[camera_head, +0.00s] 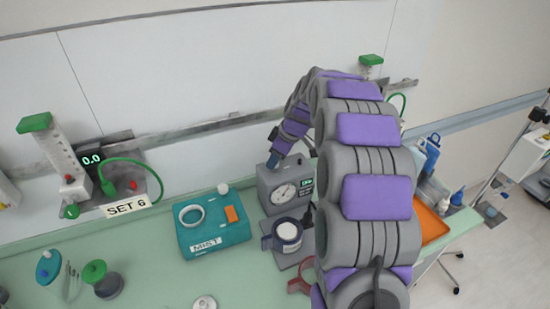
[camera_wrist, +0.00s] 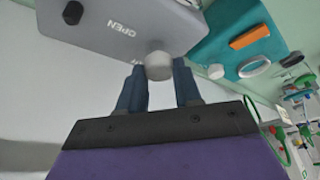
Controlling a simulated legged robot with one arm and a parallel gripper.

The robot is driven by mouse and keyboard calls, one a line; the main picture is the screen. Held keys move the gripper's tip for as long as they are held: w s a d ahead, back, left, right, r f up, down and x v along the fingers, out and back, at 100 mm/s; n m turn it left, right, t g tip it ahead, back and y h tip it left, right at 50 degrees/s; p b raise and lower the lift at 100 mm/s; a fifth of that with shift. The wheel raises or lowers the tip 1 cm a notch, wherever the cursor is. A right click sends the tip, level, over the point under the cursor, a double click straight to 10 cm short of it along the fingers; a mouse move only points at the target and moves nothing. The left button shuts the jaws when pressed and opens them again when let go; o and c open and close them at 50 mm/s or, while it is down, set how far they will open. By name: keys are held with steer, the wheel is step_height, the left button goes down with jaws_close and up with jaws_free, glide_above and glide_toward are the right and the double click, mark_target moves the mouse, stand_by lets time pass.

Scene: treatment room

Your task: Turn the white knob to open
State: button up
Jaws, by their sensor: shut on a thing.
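The round white knob (camera_wrist: 158,66) sits on the grey gauge unit (camera_wrist: 110,25), near the printed word OPEN. My gripper (camera_wrist: 160,80) has its two blue fingers on either side of the knob and is shut on it. In the head view the grey unit (camera_head: 296,183) stands on the green counter, with a round dial and a small display on its front. My gripper (camera_head: 274,161) reaches the unit's top from behind. The knob is hidden in that view.
A teal MIST box (camera_head: 213,231) with a ring, an orange block and its own small white knob stands left of the unit. A dark blue cup (camera_head: 287,234) stands in front. My arm covers the counter's right part. A wall flowmeter (camera_head: 60,160) hangs at left.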

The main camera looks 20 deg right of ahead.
steer(key=c, duration=0.4)
steer(key=shift+m+p, duration=0.3)
steer(key=m+p, duration=0.1)
steer(key=m+h+p, duration=0.1)
steer(key=shift+s+a+r+m+t, duration=0.1)
steer(key=shift+r+m+t, duration=0.1)
steer(key=shift+m+t, duration=0.15)
steer(key=m+h+p, duration=0.1)
steer(key=m+p, duration=0.1)
steer(key=m+h+p, duration=0.1)
steer(key=m+p, duration=0.2)
steer(key=shift+m+t, duration=0.25)
steer(key=m+h+p, duration=0.2)
steer(key=m+p, duration=0.2)
steer(key=shift+a+f+p, duration=0.1)
steer(key=shift+p, duration=0.25)
steer(key=shift+a+f+m+g+h+p, duration=0.1)
steer(key=shift+m+g+h+p, duration=0.3)
steer(key=shift+m, duration=0.9)
steer(key=shift+f+m+g+h+p, duration=0.1)
steer(key=shift+m+g+h+p, duration=0.25)
steer(key=shift+m, duration=0.95)
